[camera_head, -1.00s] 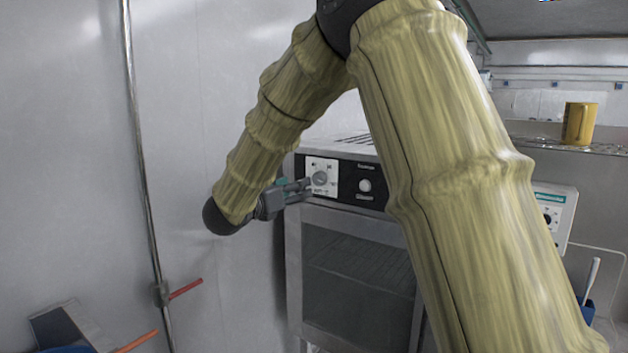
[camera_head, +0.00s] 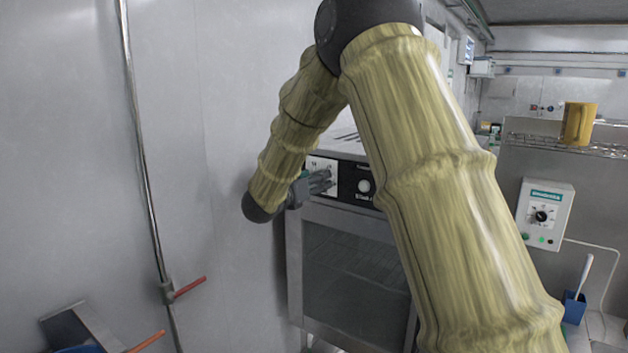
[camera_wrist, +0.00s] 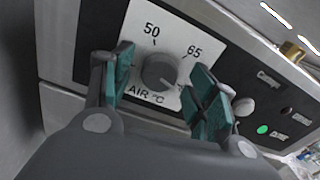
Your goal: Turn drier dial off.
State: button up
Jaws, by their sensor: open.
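The drier (camera_head: 350,265) is a steel cabinet with a dark glass door, below my arm in the head view. Its grey round dial (camera_wrist: 160,71) sits on a white plate marked 50, 65 and AIR °C in the wrist view. In the head view the dial is mostly hidden by my gripper (camera_head: 322,183), in front of the white plate (camera_head: 322,163). My gripper (camera_wrist: 158,90) is open in the wrist view, with one teal-padded finger on each side of the dial. I cannot tell whether the fingers touch it.
A second white knob (camera_head: 364,186) is on the black panel right of the dial. A green light (camera_wrist: 262,130) is lit there. A grey wall with a vertical pipe (camera_head: 142,150) is at left.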

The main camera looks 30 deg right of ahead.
jog(key=c, duration=1)
jog(key=shift+c, duration=0.2)
jog(key=shift+f+b, duration=0.15)
jog(key=shift+b, duration=0.2)
